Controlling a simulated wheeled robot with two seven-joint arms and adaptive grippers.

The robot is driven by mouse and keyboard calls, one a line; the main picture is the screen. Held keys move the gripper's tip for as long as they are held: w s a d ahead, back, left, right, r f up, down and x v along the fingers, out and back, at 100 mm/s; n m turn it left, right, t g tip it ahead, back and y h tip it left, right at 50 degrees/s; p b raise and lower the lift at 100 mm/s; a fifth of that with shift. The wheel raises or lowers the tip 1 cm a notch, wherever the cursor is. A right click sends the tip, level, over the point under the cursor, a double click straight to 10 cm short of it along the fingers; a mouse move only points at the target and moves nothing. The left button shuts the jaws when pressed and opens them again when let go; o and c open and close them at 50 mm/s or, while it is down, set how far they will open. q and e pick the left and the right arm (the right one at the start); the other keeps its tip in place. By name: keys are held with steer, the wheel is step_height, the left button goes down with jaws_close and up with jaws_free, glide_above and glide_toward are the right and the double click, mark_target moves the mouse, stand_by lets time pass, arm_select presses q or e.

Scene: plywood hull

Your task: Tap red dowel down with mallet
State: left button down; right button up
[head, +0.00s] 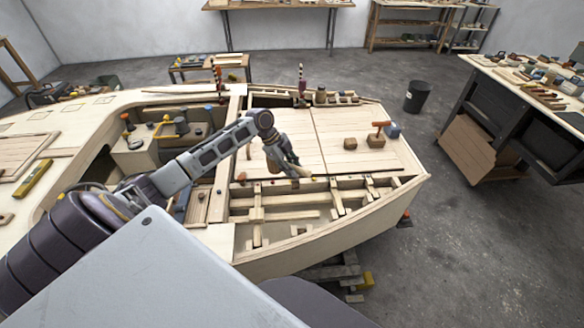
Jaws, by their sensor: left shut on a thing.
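My left gripper (292,167) reaches over the hull's deck and is shut on a pale wooden thing (302,172) that shows at its fingertips. This may be the mallet, but its full shape is hidden by the fingers. A brown, rounded wooden part (272,165) shows just left of the fingers; I cannot tell if it belongs to the held thing. A small dark red piece (242,177) stands at the deck edge, left of the gripper and apart from it; it may be the red dowel. My right gripper is not in view.
The plywood hull (330,255) has open framed bays along its near side. A cluttered bench (480,100) stands right, beyond clear floor.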

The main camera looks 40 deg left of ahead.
arm_select(q)
steer(key=shift+f+b, duration=1.3)
steer(key=shift+f, duration=0.4)
steer(key=shift+r+p, duration=0.1)
steer(key=shift+p, duration=0.3)
